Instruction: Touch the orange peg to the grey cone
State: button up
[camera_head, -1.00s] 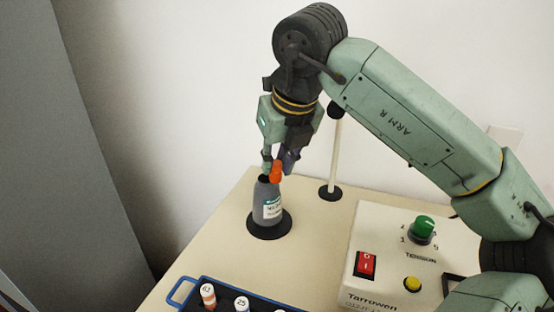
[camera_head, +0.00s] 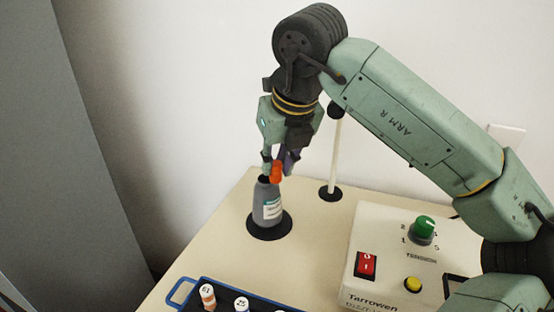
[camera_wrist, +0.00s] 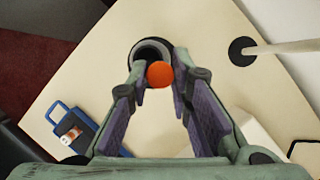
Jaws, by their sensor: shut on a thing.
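The grey cone (camera_head: 267,208), dark-topped with a pale label, stands upright on a round black base (camera_head: 284,229) at the table's left back. The orange peg (camera_head: 276,172) is between the fingertips of my gripper (camera_head: 278,163), which is shut on it, at the cone's top. In the head view the peg overlaps the cone's upper right edge. In the wrist view the peg's round orange end (camera_wrist: 160,74) overlaps the rim of the cone (camera_wrist: 152,50). I cannot tell whether they touch or a small gap is left.
A thin white post (camera_head: 334,155) on a black foot stands behind the cone to the right. A white control box (camera_head: 385,285) with a green knob is at the front right. A blue-rimmed tray (camera_head: 181,292) with several labelled cylinders is at the front. Bare tabletop lies between.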

jog(key=shift+r+p, duration=1.65)
jog(key=shift+r, duration=0.8)
